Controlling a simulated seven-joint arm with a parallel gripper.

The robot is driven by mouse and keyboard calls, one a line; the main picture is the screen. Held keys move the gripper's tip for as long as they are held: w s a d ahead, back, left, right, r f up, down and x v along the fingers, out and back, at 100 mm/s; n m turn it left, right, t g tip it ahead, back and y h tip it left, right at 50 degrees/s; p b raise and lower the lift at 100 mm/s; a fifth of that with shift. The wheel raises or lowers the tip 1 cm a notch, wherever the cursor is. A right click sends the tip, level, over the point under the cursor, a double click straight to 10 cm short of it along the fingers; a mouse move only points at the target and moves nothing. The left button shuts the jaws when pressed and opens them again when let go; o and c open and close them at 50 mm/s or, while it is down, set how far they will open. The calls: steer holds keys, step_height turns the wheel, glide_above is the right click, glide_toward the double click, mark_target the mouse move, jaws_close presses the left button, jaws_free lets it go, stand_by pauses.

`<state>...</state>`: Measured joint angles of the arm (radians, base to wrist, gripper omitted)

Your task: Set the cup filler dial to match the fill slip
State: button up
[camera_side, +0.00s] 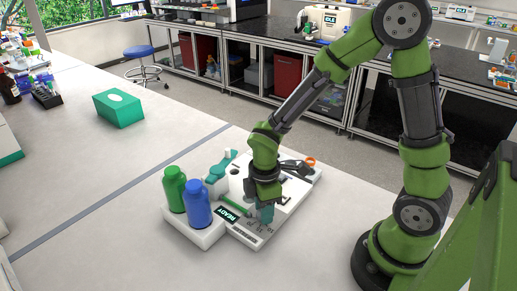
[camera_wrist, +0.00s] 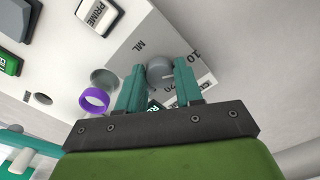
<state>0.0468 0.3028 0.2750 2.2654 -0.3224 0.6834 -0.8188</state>
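The cup filler (camera_side: 285,214) is a white machine with a green bottle (camera_side: 175,190) and a blue bottle (camera_side: 197,205) at its left end. My gripper (camera_side: 264,213) is down at its front panel. In the wrist view, the grey dial (camera_wrist: 160,71) lies between the teal fingertips of my gripper (camera_wrist: 159,66); I cannot tell if both fingers touch it. The panel around it reads ML and 10; other marks are partly hidden by the fingers. The dial's pointer setting is not readable. The display (camera_side: 228,214) reads READY. I cannot make out a fill slip.
A PRIME button (camera_wrist: 98,17) and a purple ring (camera_wrist: 94,100) are near the dial. An orange ring (camera_side: 310,161) is at the filler's far right. A green tissue box (camera_side: 118,109) stands at the back left.

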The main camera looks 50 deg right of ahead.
steer(key=shift+c, duration=1.1)
steer(key=shift+m, duration=0.3)
steer(key=m, duration=0.3)
steer(key=shift+m, duration=2.1)
steer(key=shift+s, duration=0.1)
steer(key=o, duration=1)
steer(key=shift+o, duration=0.2)
steer(key=shift+r, duration=0.1)
